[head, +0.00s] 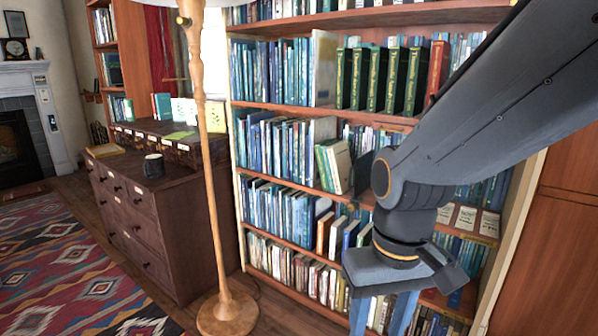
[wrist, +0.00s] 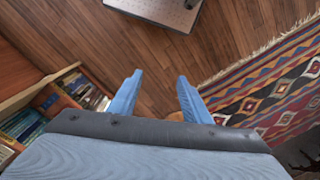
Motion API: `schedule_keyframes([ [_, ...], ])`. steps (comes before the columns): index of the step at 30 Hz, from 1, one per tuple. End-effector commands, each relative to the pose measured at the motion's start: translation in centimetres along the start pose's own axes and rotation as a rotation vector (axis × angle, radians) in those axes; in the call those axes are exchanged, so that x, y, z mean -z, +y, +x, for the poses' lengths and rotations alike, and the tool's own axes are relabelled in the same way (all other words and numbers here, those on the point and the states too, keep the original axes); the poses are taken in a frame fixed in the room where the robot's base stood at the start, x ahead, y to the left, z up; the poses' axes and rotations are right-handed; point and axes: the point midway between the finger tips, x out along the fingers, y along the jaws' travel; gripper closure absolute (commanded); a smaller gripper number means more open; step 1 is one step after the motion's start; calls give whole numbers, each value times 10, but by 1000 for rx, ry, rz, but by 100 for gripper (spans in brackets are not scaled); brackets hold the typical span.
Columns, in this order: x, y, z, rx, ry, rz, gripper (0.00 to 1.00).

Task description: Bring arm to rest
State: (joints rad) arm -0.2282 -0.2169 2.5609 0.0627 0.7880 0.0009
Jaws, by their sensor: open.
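My gripper (head: 384,315) hangs pointing down at the lower right of the head view, in front of the bookcase. Its two blue fingers (wrist: 155,95) stand apart in the wrist view, with nothing between them but wooden floor beyond. The gripper is open and empty. In the head view the fingertips are cut off by the lower edge. My arm comes in from the upper right and hides part of the shelves.
A tall bookcase (head: 270,106) full of books stands close behind my gripper. A wooden floor lamp (head: 227,312) stands left of it. A dark dresser (head: 170,215) with a mug (head: 153,166) is further left. A patterned rug (head: 60,270) lies on the floor.

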Motion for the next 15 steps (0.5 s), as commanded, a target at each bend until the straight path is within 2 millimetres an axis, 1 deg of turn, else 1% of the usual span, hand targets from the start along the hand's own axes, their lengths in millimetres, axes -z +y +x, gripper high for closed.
schedule_keyframes([
  [1,-1,3,-7,-2,-1,9,56],
  [8,-3,19,-28,-13,-3,60,56],
  [15,-10,46,-59,-30,-4,136,56],
])
